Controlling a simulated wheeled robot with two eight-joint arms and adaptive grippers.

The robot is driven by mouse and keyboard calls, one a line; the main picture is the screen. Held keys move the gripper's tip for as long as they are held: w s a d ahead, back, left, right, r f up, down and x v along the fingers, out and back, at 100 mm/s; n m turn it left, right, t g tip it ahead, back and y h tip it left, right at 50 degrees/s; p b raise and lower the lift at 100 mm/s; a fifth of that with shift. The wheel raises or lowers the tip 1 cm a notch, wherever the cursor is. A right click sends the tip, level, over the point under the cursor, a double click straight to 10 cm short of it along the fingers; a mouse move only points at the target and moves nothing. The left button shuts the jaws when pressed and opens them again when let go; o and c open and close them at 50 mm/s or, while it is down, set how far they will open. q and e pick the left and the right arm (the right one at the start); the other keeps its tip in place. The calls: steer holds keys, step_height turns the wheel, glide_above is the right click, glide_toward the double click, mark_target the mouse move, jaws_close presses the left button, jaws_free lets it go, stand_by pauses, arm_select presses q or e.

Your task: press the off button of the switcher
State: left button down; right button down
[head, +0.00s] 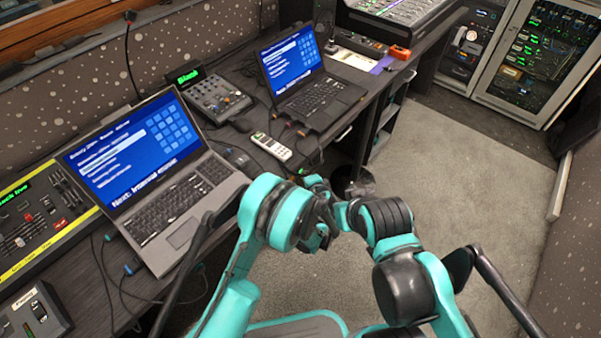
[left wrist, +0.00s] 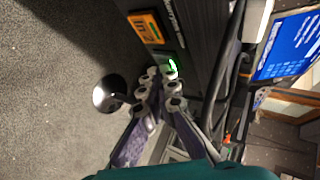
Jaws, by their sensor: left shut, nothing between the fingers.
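In the left wrist view, an orange rectangular panel or button (left wrist: 147,27) with dark marks sits on a dark upright surface. A green-lit panel or button (left wrist: 172,64) is beside it. I cannot read which is the off button or tell for sure that they belong to the switcher. My left gripper (left wrist: 160,87) is shut and empty. Its fingertips are in front of the green-lit part and overlap its edge; I cannot tell whether they touch it. In the head view both arms' ends crowd together right of the desk edge, and my right gripper cannot be made out clearly.
The desk holds a near laptop (head: 165,180), a far laptop (head: 308,75), a small mixer (head: 214,97), a white remote (head: 271,146) and a yellow-edged fader console (head: 45,220). Cables hang near the desk edge. Carpeted floor (head: 450,190) is clear on the right.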

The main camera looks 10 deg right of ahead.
arm_select(q)
steer(key=shift+s+d, duration=0.35)
steer(key=shift+s, duration=0.15)
steer(key=shift+s+d, duration=0.8)
steer(key=shift+s, duration=0.2)
steer(key=shift+s+d, duration=0.8)
steer(key=shift+s, duration=0.2)
steer(key=shift+d, duration=0.1)
